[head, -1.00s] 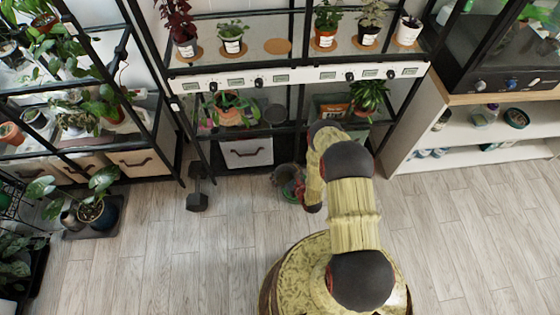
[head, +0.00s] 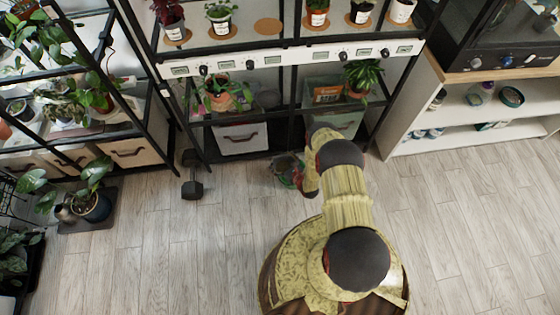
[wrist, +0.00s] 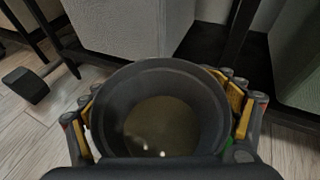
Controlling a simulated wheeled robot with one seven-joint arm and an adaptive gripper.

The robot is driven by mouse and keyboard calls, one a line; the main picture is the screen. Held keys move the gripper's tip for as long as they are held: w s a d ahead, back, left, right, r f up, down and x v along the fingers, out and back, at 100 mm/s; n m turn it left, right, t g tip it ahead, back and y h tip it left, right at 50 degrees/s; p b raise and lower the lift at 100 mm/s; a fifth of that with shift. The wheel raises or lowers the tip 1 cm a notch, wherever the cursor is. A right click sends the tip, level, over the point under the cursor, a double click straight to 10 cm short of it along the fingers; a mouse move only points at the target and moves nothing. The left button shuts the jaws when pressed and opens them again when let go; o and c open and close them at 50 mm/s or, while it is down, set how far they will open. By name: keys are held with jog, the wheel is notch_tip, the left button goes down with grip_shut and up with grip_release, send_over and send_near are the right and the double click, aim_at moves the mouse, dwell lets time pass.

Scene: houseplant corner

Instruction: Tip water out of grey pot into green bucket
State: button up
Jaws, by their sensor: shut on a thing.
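The grey pot (wrist: 160,78) fills the middle of the wrist view, seen from above. Murky brownish water (wrist: 160,122) with small glints lies inside it. My gripper (wrist: 162,103) is shut on the pot, with yellow-padded fingers on both sides. In the head view the pot (head: 284,164) is near the floor in front of the shelf, partly beside my arm. The green bucket (head: 288,183) shows as a green edge just below the pot, mostly hidden by it. I cannot tell whether the pot touches the bucket or how far it tilts.
A black plant shelf (head: 250,123) with a light storage box (head: 240,138) stands just behind the pot. A dark dumbbell (head: 192,178) stands on the floor to the left. A white shelf unit (head: 470,128) is at the right. The wooden floor (head: 170,255) is largely clear.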

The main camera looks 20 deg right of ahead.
jog(key=shift+f, duration=0.55)
jog(key=shift+f+b, duration=0.1)
jog(key=shift+b, duration=0.2)
jog(key=m+y, duration=0.1)
jog(key=m, duration=0.1)
jog(key=shift+a+r+m+y, duration=0.15)
jog(key=shift+r+m+y, duration=0.15)
jog(key=shift+y, duration=0.1)
jog(key=shift+r+m+y, duration=0.15)
jog(key=shift+m+y, duration=0.15)
jog(key=shift+m, duration=0.1)
jog(key=r+m+y, duration=0.2)
jog(key=m, duration=0.1)
jog(key=shift+d+r, duration=0.25)
jog(key=shift+w+d+r+m+t+y, duration=0.1)
jog(key=shift+d+r+m+t+y, duration=0.2)
jog(key=shift+m, duration=0.35)
jog(key=shift+d+r+m+t+y, duration=0.15)
jog(key=shift+r+m+y, duration=0.15)
jog(key=shift+r+m, duration=0.3)
